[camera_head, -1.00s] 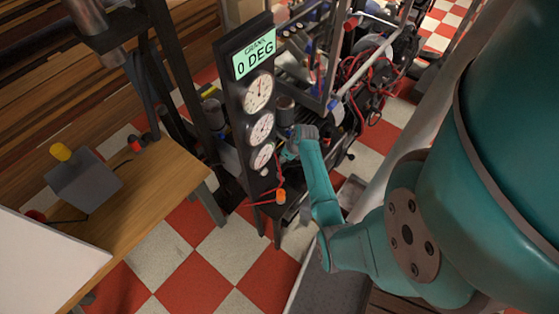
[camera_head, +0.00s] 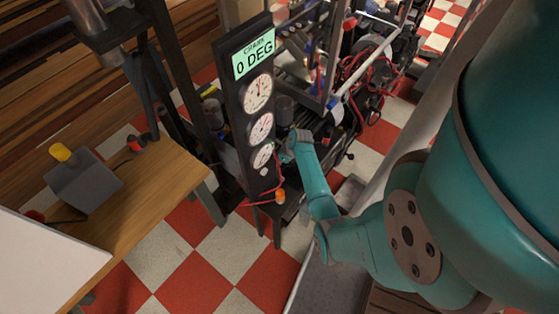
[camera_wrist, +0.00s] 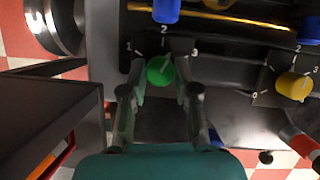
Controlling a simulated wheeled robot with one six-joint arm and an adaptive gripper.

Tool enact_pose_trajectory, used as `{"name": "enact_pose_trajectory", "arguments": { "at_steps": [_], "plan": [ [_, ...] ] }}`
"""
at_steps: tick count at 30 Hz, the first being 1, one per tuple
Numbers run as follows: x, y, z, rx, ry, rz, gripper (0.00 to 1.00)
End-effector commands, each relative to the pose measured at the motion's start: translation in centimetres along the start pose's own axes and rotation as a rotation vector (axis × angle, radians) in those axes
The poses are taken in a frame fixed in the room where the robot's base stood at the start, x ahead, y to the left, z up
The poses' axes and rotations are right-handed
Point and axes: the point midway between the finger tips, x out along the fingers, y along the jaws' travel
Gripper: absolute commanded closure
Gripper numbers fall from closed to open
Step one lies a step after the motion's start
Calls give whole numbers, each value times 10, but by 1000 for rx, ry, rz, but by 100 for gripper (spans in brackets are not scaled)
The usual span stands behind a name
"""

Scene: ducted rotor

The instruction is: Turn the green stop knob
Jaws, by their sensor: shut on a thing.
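The green stop knob (camera_wrist: 160,71) shows in the wrist view on a dark plate marked 1, 2 and 3, with a pale line on its face pointing up and to the right. My gripper (camera_wrist: 160,80) has one finger on each side of the knob and is shut on it. In the head view my gripper (camera_head: 290,142) is beside the gauge panel; the knob is too hidden there to make out.
A yellow knob (camera_wrist: 294,85) on a similar plate is at the right, and a blue part (camera_wrist: 166,10) is just above the green knob. The gauge panel (camera_head: 247,120) reads 0 DEG. A wooden table (camera_head: 150,200) stands at the left.

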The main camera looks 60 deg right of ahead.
Motion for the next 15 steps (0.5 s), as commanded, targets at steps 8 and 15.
{"name": "enact_pose_trajectory", "arguments": {
  "at_steps": [8, 15],
  "plan": [
    [0, 0, 0, -31, 0, 14, 100],
    [0, -2, 0, -153, 0, 64, 100]
  ]
}}
